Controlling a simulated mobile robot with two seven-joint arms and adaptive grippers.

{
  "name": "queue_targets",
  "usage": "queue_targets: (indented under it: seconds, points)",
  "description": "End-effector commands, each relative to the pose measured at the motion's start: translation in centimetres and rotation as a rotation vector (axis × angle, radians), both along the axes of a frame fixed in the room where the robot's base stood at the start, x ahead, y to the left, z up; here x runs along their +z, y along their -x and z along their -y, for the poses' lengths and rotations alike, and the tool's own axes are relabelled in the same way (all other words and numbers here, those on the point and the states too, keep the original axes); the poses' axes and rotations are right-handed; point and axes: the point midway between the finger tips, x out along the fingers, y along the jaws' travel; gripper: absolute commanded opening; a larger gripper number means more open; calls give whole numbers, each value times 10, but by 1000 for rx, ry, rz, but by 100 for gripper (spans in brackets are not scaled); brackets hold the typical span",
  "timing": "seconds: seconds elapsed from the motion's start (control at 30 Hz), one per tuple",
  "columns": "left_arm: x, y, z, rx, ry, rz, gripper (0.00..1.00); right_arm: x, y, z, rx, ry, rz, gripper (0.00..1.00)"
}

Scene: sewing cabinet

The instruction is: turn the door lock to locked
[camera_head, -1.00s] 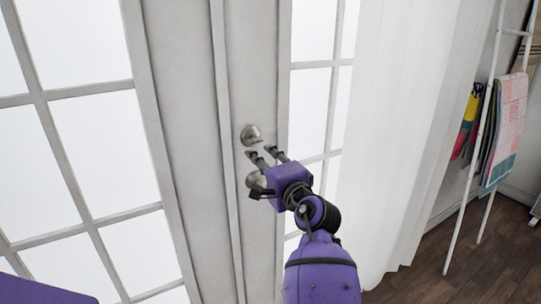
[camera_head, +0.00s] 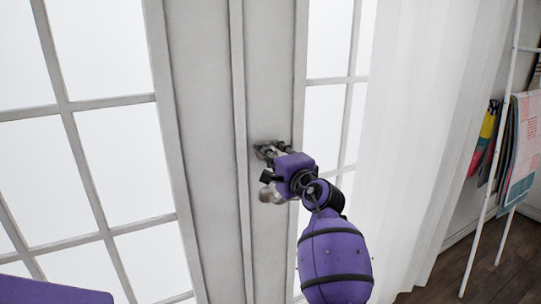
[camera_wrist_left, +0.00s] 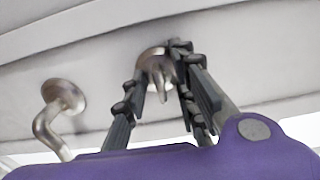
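The door lock is a round metal rosette with a small thumb-turn (camera_wrist_left: 158,84) on the door's white frame. In the head view the fingers mostly cover it. My left gripper (camera_head: 268,151) is at the lock, with one finger on each side of the thumb-turn. In the left wrist view its fingers (camera_wrist_left: 161,66) are apart, and a gap shows beside the turn. Whether a finger touches it is unclear. The door handle (camera_wrist_left: 61,108) is a curved metal lever beside the lock; in the head view it shows below my gripper (camera_head: 268,195). My right gripper is not seen.
The white door (camera_head: 203,150) has glass panes on the left. A sheer white curtain (camera_head: 420,140) hangs to the right of the lock. A white ladder rack (camera_head: 493,170) with hanging fabrics stands farther right on the dark wooden floor (camera_head: 475,265).

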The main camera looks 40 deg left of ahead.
Motion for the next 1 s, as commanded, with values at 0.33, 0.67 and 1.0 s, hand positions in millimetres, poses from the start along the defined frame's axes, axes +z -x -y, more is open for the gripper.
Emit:
queue_targets:
  seconds: [0.33,0.67,1.0]
  points:
    - [0,0,0,0,0,0,2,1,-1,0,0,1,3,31]
    - [1,0,0,0,3,10,0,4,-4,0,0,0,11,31]
    - [-1,0,0,-2,67,145,0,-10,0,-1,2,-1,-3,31]
